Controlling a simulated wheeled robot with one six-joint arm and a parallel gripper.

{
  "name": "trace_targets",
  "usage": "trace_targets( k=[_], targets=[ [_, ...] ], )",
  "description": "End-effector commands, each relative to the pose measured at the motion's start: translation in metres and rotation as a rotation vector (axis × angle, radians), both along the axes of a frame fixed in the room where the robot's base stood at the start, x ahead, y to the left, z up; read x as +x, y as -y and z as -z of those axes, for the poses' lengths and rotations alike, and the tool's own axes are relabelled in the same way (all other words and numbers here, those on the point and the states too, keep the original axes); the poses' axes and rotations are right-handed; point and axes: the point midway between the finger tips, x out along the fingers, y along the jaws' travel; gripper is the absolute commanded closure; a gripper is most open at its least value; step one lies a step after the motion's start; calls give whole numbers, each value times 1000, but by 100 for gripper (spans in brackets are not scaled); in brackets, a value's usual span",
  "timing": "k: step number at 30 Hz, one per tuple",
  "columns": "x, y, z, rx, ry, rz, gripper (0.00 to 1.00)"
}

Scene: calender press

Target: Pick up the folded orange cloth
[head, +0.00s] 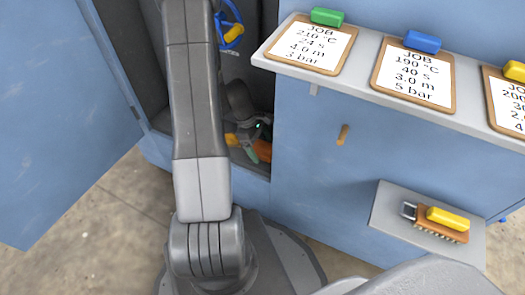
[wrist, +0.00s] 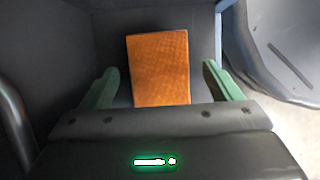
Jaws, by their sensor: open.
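The folded orange cloth (wrist: 158,62) lies flat on a grey surface inside the blue cabinet, seen in the wrist view. My gripper (wrist: 157,88) is open, with a green finger on each side of the cloth and a gap between each finger and the cloth. The near end of the cloth is hidden behind the gripper body. In the head view my gripper (head: 249,142) is low inside the cabinet opening, and only part of the orange cloth (head: 263,149) shows beside it. I cannot tell how far the fingertips are above the surface.
The cabinet door (head: 62,110) stands open at the left. A blue handwheel (head: 231,33) is inside, above. A shelf (head: 285,66) with several clipboards juts out at the right. A lower shelf (head: 385,215) holds a brush (head: 443,228). Dark walls stand close around the cloth.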

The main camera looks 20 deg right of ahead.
Motion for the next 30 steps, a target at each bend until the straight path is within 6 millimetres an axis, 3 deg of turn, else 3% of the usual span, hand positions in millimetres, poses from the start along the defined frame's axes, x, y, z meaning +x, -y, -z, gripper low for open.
trace_targets(
  k=[24, 30],
  targets=[
    [0, 0, 4, 0, 0, 0, 15],
    [0, 0, 4, 0, 0, 0, 55]
  ],
)
